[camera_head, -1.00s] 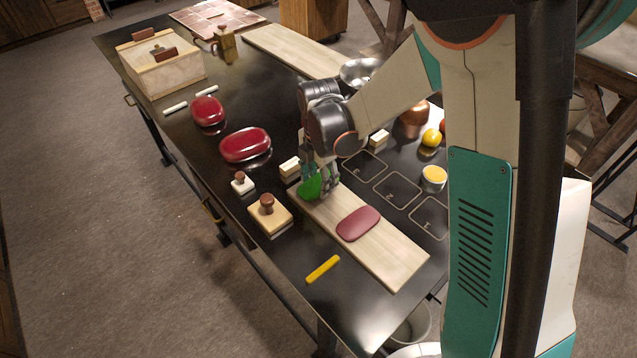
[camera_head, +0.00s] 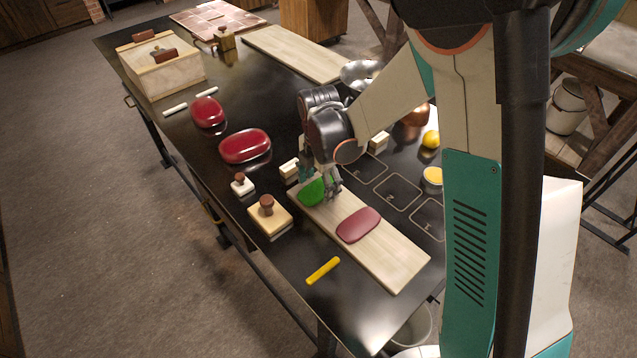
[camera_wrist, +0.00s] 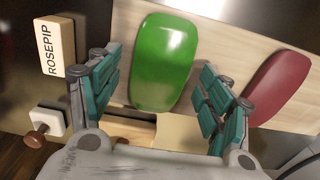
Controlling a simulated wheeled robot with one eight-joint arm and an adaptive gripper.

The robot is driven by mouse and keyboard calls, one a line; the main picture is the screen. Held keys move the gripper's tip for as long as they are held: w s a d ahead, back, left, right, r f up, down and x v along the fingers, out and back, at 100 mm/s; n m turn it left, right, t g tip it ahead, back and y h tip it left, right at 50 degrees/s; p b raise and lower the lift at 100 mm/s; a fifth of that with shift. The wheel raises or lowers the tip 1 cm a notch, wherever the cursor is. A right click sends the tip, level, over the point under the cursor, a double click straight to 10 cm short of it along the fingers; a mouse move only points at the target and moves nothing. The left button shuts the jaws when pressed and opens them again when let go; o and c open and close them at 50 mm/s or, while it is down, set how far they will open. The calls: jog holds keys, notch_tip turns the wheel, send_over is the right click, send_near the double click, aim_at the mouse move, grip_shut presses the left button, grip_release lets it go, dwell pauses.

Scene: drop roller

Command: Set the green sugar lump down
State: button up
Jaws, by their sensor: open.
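My gripper (camera_head: 322,182) is just above and beside the lump. In the wrist view my gripper (camera_wrist: 160,95) is open, with one teal finger on each side of the lump and gaps showing between them. A dark red lump (camera_head: 358,225) lies on the same board, to the right; it also shows in the wrist view (camera_wrist: 283,90).
A block labelled ROSEPIP (camera_wrist: 55,48) stands left of the board. A knobbed stamp on a wooden block (camera_head: 270,216), a small white stamp (camera_head: 242,184), a yellow stick (camera_head: 323,270) and red glossy lumps (camera_head: 245,146) are nearby. Marked squares (camera_head: 398,188) lie behind the board.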

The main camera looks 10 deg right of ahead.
aim_at(318, 189)
notch_tip(318, 189, up, 12)
jog(key=p, duration=0.3)
jog(key=s+d+r+m+t, duration=0.3)
jog(key=s+d+r+m, duration=0.3)
jog(key=s+m, duration=0.3)
jog(key=s+d+r+m+t, duration=0.4)
jog(key=s+m, duration=0.6)
jog(key=m, duration=0.5)
jog(key=shift+s+d+r+m, duration=0.3)
jog(key=shift+d+r+m, duration=0.1)
jog(key=shift+d+r, duration=0.6)
